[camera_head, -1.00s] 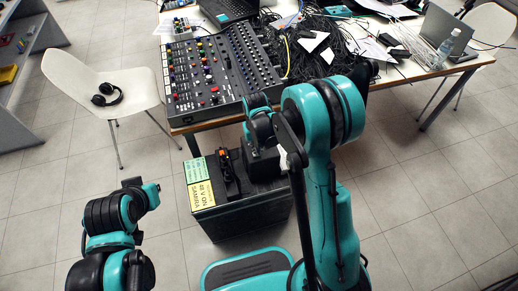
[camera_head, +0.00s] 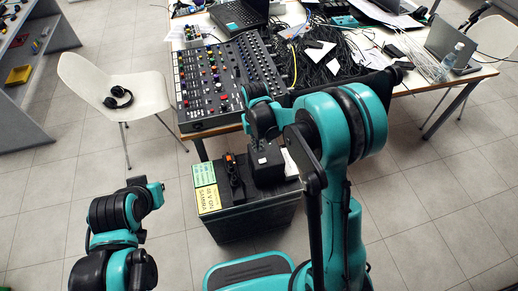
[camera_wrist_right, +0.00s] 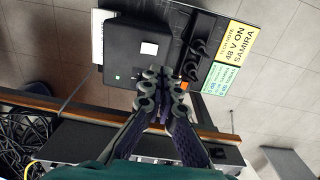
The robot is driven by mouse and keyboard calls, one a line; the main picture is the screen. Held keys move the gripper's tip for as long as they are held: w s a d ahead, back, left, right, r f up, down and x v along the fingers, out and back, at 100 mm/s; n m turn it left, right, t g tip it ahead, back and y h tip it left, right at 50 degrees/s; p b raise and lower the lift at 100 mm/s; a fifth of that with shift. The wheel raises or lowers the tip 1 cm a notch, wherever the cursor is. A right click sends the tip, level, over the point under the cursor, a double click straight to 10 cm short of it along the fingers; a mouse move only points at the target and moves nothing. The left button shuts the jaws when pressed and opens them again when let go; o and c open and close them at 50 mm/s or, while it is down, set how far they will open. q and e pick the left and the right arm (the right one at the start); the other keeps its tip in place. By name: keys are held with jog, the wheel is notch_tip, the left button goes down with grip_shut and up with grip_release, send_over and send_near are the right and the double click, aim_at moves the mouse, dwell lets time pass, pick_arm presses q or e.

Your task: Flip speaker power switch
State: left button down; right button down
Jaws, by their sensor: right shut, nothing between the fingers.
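A large black box (camera_head: 250,222), apparently the speaker, stands on the floor in front of the table, with yellow and green labels (camera_head: 207,198) on its top. A smaller black box (camera_head: 267,170) sits on it; it also shows in the right wrist view (camera_wrist_right: 137,55). Beside it lies a black cable or connector piece with an orange part (camera_head: 229,157), also visible in the wrist view (camera_wrist_right: 191,70). I cannot tell whether that is the power switch. My right gripper (camera_wrist_right: 164,80) is shut and empty above the smaller box's edge.
The table (camera_head: 470,81) behind the speaker carries a mixing desk (camera_head: 212,85), tangled cables (camera_head: 335,75) and a laptop (camera_head: 450,45). A white chair (camera_head: 100,85) with headphones (camera_head: 118,97) stands to the left. The floor around the speaker is clear.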

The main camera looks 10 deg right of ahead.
jog(key=shift+a+r+p, duration=0.2)
jog(key=shift+r+p, duration=0.1)
jog(key=shift+r, duration=0.8)
jog(key=shift+a+r+p, duration=0.15)
jog(key=shift+r+p, duration=0.1)
jog(key=shift+r, duration=0.85)
jog(key=s+d+r+t, duration=0.3)
jog(key=s+r, duration=0.3)
jog(key=s, duration=0.2)
jog(key=s+d+r+t, duration=0.3)
jog(key=s+r, duration=0.3)
jog(key=s, duration=0.3)
jog(key=shift+s+r+t, duration=0.3)
jog(key=shift+t, duration=0.2)
